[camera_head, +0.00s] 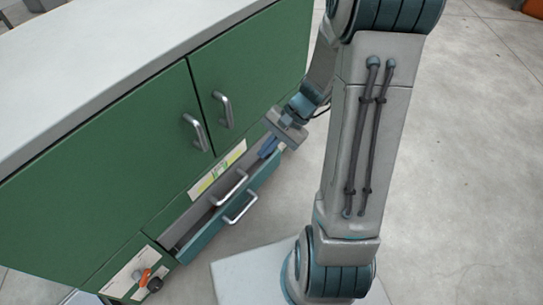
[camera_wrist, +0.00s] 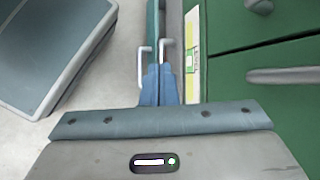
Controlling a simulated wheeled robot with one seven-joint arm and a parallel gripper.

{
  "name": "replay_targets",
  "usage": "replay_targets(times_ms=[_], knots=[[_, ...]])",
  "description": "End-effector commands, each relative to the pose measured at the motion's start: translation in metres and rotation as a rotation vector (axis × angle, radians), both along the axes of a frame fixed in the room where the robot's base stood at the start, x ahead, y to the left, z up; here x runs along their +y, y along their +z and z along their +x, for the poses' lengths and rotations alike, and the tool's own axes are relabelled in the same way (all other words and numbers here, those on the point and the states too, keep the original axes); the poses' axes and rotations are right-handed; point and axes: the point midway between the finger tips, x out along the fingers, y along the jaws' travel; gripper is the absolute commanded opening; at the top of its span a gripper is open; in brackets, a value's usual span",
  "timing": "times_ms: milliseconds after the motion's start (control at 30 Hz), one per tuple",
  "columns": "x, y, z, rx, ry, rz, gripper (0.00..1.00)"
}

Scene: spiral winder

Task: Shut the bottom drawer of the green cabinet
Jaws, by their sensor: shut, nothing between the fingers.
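The green cabinet (camera_head: 130,120) stands at the left of the head view, with a pale worktop. Its bottom drawer (camera_head: 205,237) is pulled out part way, and its teal front with a metal handle (camera_head: 240,208) stands clear of the cabinet face. A second handle (camera_head: 230,188) shows just above and behind it. In the wrist view the drawer front (camera_wrist: 153,25) is a narrow teal strip. My gripper (camera_head: 266,152) is shut and empty near the right end of the drawer. Its blue fingers (camera_wrist: 159,70) overlap the drawer edge in the wrist view; contact cannot be told.
Two closed doors with metal handles (camera_head: 194,132) (camera_head: 223,110) are above the drawer. A panel with an orange-red switch and a black knob (camera_head: 154,284) is at the lower left. Grey floor (camera_head: 450,170) to the right is open.

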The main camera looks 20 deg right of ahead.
Motion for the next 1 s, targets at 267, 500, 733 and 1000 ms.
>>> replay_targets(times_ms=[267,500,733,1000], knots=[[-0.034,-0.076,0.044,0.14,-0.442,0.25,0.0],[-0.078,-0.155,0.066,0.232,-0.847,0.424,0.0],[-0.121,-0.238,0.061,0.305,-1.223,0.541,0.0],[-0.143,-0.292,0.047,0.348,-1.46,0.588,0.0]])
